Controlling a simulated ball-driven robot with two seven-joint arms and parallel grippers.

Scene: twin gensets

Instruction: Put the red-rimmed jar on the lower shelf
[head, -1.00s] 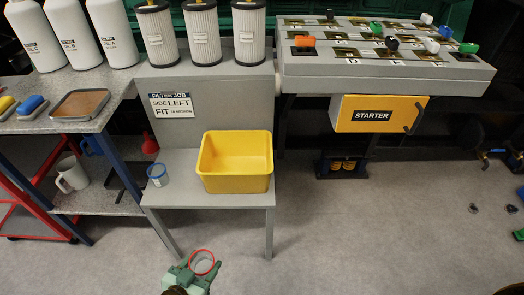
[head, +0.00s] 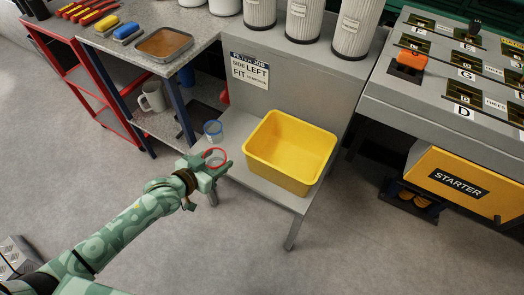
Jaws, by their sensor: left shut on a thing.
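My left gripper (head: 214,172) is shut on the red-rimmed jar (head: 216,152). The jar's red rim faces up toward my view, and the fingers hide most of its body. The gripper is by the front left edge of the low grey shelf (head: 257,189), which sits under the filter stand. A blue-rimmed jar (head: 213,130) stands at the left end of that shelf, just behind the held jar. Whether the held jar touches the shelf I cannot tell. My right gripper is not in view.
A yellow bin (head: 290,150) fills much of the low shelf. The workbench at left has a lower level (head: 160,124) with a pale mug (head: 152,97). A red cart (head: 85,75) stands further left. The orange starter box (head: 460,182) is at right.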

